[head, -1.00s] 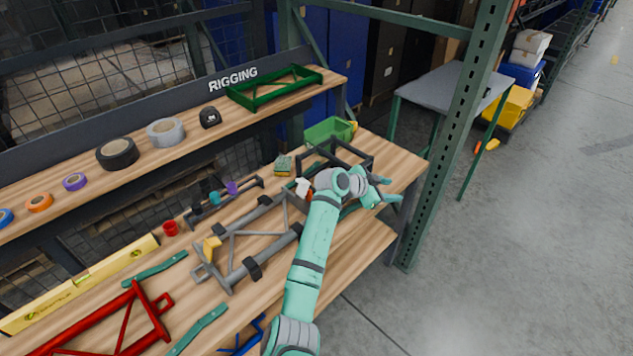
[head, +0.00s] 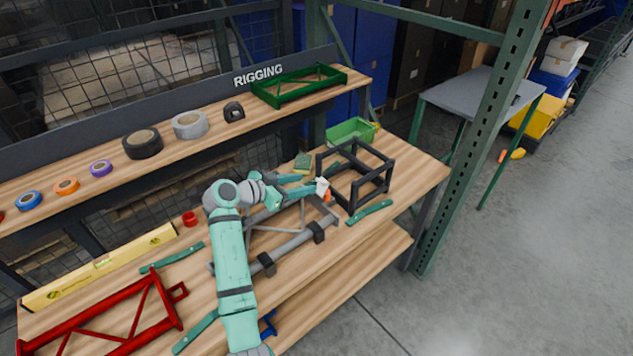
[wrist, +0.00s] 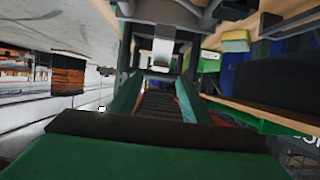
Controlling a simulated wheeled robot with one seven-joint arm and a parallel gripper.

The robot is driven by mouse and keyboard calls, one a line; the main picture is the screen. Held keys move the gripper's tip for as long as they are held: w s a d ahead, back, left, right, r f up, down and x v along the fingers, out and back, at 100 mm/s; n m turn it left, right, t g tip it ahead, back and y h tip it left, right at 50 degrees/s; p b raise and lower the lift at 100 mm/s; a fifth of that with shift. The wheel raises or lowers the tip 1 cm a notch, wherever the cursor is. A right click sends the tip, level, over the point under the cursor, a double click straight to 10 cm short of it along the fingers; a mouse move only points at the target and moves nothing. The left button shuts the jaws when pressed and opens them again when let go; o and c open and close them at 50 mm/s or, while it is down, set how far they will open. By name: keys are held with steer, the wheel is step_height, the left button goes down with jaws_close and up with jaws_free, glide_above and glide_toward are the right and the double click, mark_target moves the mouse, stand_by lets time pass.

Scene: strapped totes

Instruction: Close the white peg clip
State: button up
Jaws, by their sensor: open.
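The white peg clip (head: 322,185) is small and sits at the right end of the grey tube frame, beside the black cube frame (head: 356,182). An orange piece (head: 327,196) shows just below it. My gripper (head: 313,184) is open, with its two teal fingers pointing right and their tips close to the clip. In the wrist view a white block, seemingly the clip (wrist: 162,50), shows ahead between the fingers (wrist: 157,90). I cannot tell whether the fingers touch it, nor whether the clip is open.
The grey tube frame (head: 290,247) lies under my arm. A red frame (head: 100,318) and yellow level (head: 100,268) lie left. The shelf above holds tape rolls (head: 143,144).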

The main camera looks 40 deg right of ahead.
mark_target(318, 181)
steer(key=x, duration=0.6)
steer(key=shift+d+f, duration=0.1)
steer(key=shift+d, duration=0.15)
steer(key=c, duration=1.1)
